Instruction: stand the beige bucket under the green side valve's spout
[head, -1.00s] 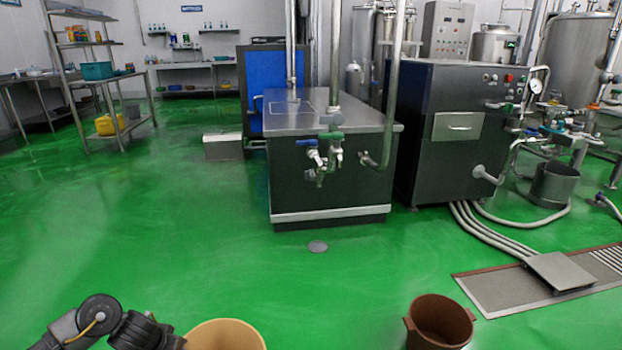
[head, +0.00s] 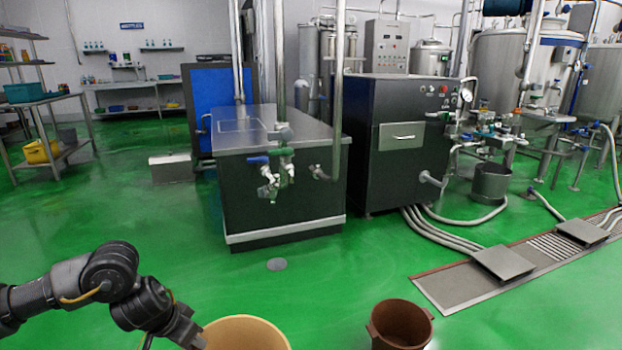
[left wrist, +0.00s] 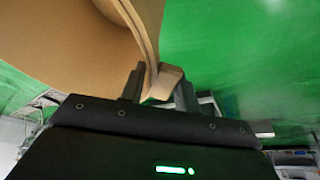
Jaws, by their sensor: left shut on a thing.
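The beige bucket (head: 243,333) shows at the bottom edge of the head view, its lower part cut off. My left gripper (head: 195,338) is at the bucket's left rim. In the left wrist view the gripper (left wrist: 150,85) is shut on the wall of the beige bucket (left wrist: 85,35). The green side valve (head: 287,152) is on the front of the dark steel-topped tank (head: 285,205), beside a blue-handled valve (head: 258,160). The green valve's spout (head: 287,172) points down over open floor, with no bucket under it. My right gripper is not in view.
A brown bucket (head: 402,323) stands on the floor right of the beige one. A round floor drain (head: 277,264) lies before the tank. A dark control cabinet (head: 405,150), hoses (head: 435,235) and a floor grate (head: 480,275) are at right. Green floor before the tank is clear.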

